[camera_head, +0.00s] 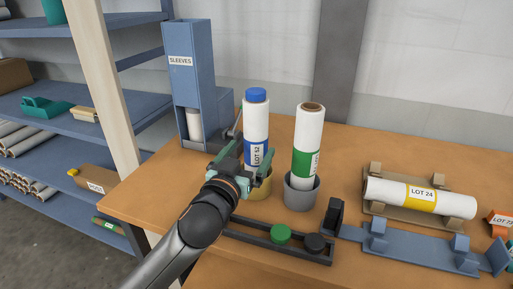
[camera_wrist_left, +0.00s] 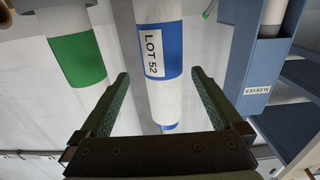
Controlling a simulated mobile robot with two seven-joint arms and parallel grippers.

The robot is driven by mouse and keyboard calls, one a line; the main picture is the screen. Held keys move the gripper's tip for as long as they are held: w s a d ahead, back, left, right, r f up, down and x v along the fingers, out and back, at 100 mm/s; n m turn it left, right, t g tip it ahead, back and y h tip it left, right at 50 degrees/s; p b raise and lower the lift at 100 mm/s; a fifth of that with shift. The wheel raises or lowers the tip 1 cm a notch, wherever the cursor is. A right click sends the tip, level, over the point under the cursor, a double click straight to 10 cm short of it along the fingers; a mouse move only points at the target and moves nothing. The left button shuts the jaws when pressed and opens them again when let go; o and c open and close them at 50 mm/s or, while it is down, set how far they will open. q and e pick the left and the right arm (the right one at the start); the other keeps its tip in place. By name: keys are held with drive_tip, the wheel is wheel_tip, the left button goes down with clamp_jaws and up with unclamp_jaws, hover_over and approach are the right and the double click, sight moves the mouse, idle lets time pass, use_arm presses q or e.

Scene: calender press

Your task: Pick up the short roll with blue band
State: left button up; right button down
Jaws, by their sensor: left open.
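The roll with the blue band (camera_head: 257,120) is white, has a blue cap and a "LOT 52" label, and stands upright in a yellow cup (camera_head: 259,191). My left gripper (camera_head: 246,150) is at its near side, by the band, and hides part of its lower end. In the left wrist view, which looks upside down, the blue-banded roll (camera_wrist_left: 172,45) shows between the two spread fingers (camera_wrist_left: 160,75), with visible gaps on both sides. The left gripper is open and empty. My right gripper is not in view.
A green-banded roll (camera_head: 308,137) stands in a grey cup (camera_head: 301,196) close on the right. A blue "SLEEVES" dispenser (camera_head: 182,87) is behind left. A dark tray with round caps (camera_head: 281,234) lies in front. A yellow-banded roll (camera_head: 453,202) rests on a cradle at right.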

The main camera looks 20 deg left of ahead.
sight(251, 103)
use_arm(q)
drive_tip(key=shift+w+a, duration=0.1)
drive_tip(key=shift+w, duration=2.8)
drive_tip(key=shift+r, duration=0.1)
clamp_jaws()
wheel_tip(251, 103, up, 10)
drive_tip(key=shift+r+p, duration=0.1)
drive_tip(key=shift+p, duration=0.9)
